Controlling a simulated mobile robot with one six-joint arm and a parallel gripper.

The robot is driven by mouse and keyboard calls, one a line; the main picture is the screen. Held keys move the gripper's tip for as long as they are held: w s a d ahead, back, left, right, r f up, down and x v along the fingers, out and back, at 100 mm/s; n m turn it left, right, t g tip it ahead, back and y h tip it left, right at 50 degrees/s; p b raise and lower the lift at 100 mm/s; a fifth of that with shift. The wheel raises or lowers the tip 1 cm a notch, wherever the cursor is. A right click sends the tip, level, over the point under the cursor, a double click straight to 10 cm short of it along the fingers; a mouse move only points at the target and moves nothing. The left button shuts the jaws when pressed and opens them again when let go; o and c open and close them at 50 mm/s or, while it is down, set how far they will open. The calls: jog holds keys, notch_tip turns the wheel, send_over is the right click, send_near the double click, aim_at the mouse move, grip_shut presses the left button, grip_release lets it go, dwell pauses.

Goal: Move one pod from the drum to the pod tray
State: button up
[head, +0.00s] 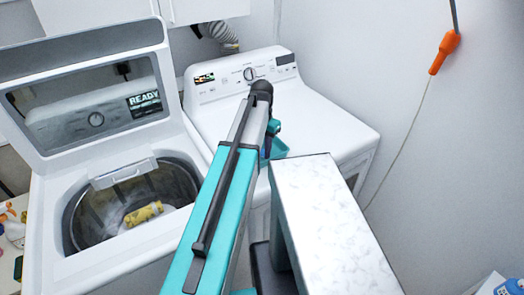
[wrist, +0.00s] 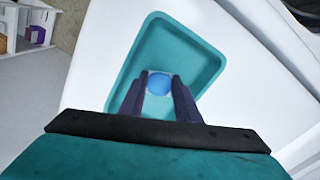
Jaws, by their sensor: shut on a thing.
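My gripper (wrist: 160,79) is shut on a pod (wrist: 159,85), blue with a pale edge, held between the two dark fingers. The pod tray (wrist: 188,45) is a teal, rounded rectangular tray on a white surface. In the wrist view the pod and fingertips are over the tray's inside; I cannot tell whether the pod touches its floor. In the head view a bit of the tray (head: 280,150) shows on the right machine, mostly hidden by my arm. The drum (head: 88,212) is in the open washer at left. A yellow item (head: 143,213) and pale things lie in it.
The washer's lid (head: 85,90) stands raised at left. The white dryer (head: 320,125) at the back has a control panel along its rear. A pale speckled block-like surface (head: 325,215) is in the near middle. An orange-handled cord (head: 445,50) hangs by the right wall.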

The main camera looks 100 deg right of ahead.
aim_at(262, 152)
jog(key=shift+f, duration=0.15)
jog(key=o, duration=1)
jog(key=shift+r+p, duration=3.2)
jog(key=shift+r, duration=2.95)
